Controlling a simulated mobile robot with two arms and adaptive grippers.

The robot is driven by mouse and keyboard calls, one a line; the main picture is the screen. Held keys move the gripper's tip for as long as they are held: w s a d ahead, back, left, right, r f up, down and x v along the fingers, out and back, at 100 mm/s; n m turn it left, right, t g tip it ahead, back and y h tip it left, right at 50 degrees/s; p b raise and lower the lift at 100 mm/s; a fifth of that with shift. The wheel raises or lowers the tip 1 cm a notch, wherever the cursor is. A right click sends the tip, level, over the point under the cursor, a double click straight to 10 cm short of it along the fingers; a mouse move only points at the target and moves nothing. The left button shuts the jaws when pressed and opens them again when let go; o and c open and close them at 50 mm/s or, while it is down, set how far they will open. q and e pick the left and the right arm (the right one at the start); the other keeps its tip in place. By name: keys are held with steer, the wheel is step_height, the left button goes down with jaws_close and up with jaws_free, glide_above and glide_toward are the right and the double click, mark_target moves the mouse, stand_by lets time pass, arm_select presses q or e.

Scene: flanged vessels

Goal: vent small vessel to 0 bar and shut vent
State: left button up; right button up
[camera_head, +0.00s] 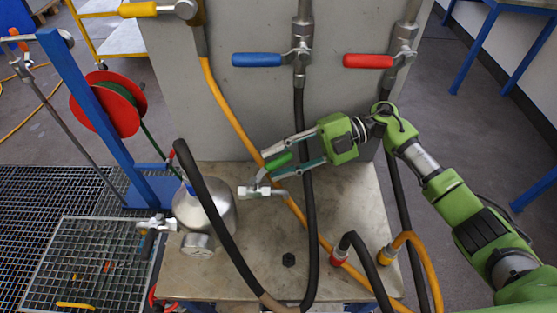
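The small vessel (222,207), a rounded silver body, stands at the left of the stone-topped bench, partly hidden by a black hose. A round gauge (197,245) faces up at its front; its reading is too small to tell. A valve (155,226) sticks out on its left. On its right is a silver valve fitting (262,191) with a green lever handle (279,161). My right gripper (270,166) reaches in from the right, fingers apart, with the green handle between them; a firm grip does not show. My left gripper is not in view.
A grey panel behind the bench (365,220) carries valves with yellow (138,9), blue (256,59) and red (368,61) handles. Black and orange hoses cross the bench. A blue stand with a red reel (108,104) is at left, beside floor grating (85,265).

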mark_target(279, 159)
step_height(279, 159, up, 10)
steer(key=shift+r, duration=0.1)
stand_by(0.5)
